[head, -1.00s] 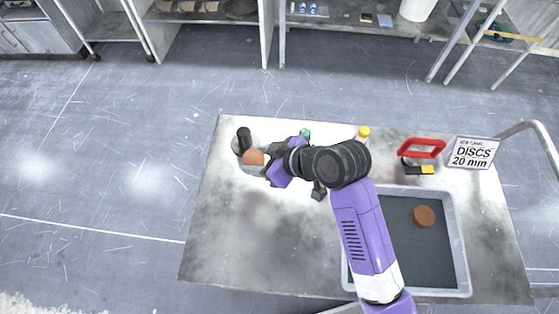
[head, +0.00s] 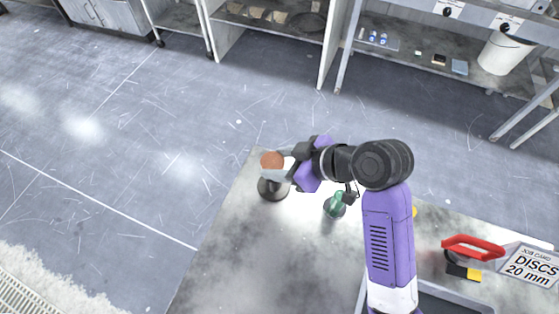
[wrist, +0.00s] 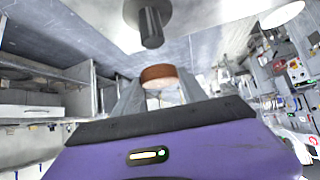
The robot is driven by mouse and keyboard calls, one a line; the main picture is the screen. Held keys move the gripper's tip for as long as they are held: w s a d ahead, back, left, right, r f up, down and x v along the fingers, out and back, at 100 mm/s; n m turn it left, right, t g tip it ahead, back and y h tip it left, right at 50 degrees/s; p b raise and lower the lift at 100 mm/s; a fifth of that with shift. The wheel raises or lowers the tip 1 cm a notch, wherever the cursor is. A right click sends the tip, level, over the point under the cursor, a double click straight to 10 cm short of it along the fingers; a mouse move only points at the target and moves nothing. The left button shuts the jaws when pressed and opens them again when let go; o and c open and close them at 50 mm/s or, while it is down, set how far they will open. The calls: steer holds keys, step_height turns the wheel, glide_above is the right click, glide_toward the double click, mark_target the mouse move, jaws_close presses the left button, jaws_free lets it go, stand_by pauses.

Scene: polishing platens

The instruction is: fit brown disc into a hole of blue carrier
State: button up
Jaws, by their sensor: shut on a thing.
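A brown disc (head: 272,160) is held at the tips of my gripper (head: 284,165), near the table's far left corner. In the wrist view the brown disc (wrist: 160,75) sits between the two fingers of my gripper (wrist: 162,90), which are shut on it. In the head view, a round grey object with a dark knob (head: 272,190) shows just below the disc; its knob (wrist: 150,25) also shows in the wrist view. I cannot tell the height of the disc above the table. No blue carrier shows in either view.
A green-handled object (head: 336,206) stands right of the knobbed one. A red-handled tool (head: 472,247) and a job card (head: 530,266) are at the right. A grey tray (head: 455,292) shows partly at the bottom. The table's left part (head: 240,255) is clear.

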stand_by(0.4)
steer(key=shift+f+b, duration=1.4)
steer(key=shift+f, duration=0.9)
steer(key=shift+f, duration=0.25)
steer(key=o, duration=1.5)
steer(key=shift+c, duration=0.2)
steer(key=shift+d+r, duration=0.1)
steer(key=v, duration=0.7)
steer(key=shift+s+d+r+b, duration=0.15)
steer(key=shift+d+r+b, duration=0.05)
steer(key=shift+b, duration=0.2)
